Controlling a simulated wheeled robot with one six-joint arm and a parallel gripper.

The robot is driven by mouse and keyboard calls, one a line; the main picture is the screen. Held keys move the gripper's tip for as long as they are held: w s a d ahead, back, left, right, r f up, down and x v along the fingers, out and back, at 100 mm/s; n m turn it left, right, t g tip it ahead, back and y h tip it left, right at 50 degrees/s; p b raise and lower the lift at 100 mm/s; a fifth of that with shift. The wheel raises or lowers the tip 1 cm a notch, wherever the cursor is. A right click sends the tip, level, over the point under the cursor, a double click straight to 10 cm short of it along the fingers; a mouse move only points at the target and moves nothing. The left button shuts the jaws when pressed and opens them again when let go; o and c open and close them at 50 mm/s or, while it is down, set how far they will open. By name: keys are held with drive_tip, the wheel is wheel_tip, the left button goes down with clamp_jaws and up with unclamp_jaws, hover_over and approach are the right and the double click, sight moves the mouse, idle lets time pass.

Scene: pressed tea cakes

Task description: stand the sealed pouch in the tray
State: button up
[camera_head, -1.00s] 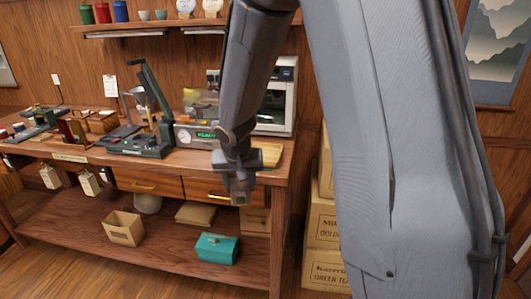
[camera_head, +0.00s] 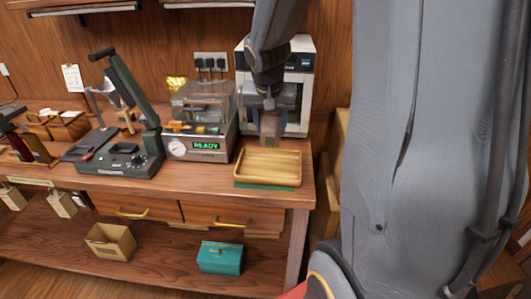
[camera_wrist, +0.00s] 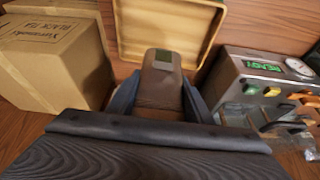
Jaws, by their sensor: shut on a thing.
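My gripper (camera_head: 269,112) points down at the right end of the bench, in front of the white machine. It is shut on the sealed pouch (camera_head: 270,131), a brownish pack that hangs roughly upright at the back edge of the wooden tray. In the wrist view the pouch (camera_wrist: 163,74) shows a green label and sits between the two fingers (camera_wrist: 158,100). The tray (camera_head: 268,182) is shallow and tan, with a green strip at its front. In the wrist view the tray (camera_wrist: 128,30) lies beyond the pouch. I cannot tell whether the pouch touches it.
A machine with a green READY display (camera_head: 206,146) stands just left of the tray. A dark green press (camera_head: 130,150) is farther left. The white machine (camera_head: 302,55) is behind my gripper. Cardboard boxes (camera_wrist: 58,55) stand beside the bench. The bench's right edge is close to the tray.

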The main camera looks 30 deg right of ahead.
sight(270, 139)
wheel_tip(270, 139, down, 5)
drive_tip(key=shift+a+r, duration=0.1)
drive_tip(key=shift+f+b, duration=0.4)
drive_tip(key=shift+f, duration=1.3)
drive_tip(key=shift+f, duration=0.2)
drive_tip(key=o, duration=1.1)
drive_tip(key=shift+r, duration=0.2)
